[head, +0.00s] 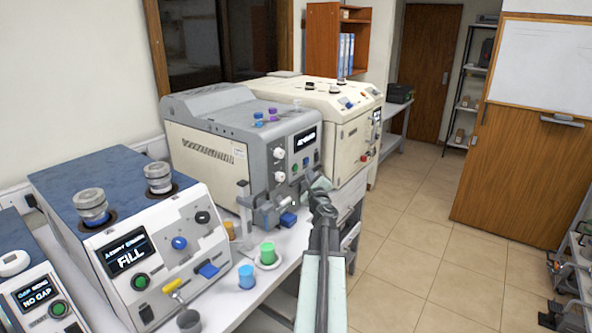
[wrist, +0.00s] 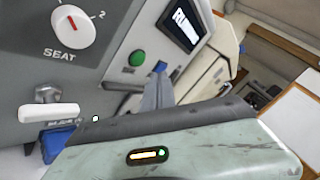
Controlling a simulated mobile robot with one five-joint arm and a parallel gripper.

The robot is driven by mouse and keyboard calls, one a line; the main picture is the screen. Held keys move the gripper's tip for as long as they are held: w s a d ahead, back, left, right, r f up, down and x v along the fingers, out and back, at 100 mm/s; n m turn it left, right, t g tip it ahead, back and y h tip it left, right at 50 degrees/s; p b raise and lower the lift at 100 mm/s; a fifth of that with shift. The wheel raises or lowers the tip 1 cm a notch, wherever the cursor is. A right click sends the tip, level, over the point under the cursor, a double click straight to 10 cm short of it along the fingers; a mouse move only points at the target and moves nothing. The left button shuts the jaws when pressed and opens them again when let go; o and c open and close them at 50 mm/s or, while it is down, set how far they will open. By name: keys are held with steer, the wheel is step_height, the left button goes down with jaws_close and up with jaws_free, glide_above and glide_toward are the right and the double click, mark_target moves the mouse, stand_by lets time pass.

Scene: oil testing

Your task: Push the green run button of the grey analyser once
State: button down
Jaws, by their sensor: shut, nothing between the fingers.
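The grey analyser (head: 190,108) stands in the middle of the bench in the head view, its front panel facing right. In the wrist view its green button (wrist: 137,58) sits below the dark display (wrist: 184,25), with a small blue button (wrist: 160,67) to its right. The green button is small in the head view (head: 294,167). My gripper (head: 320,187) is shut and empty in front of this panel. In the wrist view its fingertips (wrist: 158,78) show just below the blue button, to the right of and below the green one. I cannot tell whether they touch the panel.
A SEAT dial (wrist: 72,24) and a white-handled lever (wrist: 48,112) are on the panel's left. A cream machine (head: 310,100) stands behind.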

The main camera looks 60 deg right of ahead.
steer(key=shift+s, duration=1.4)
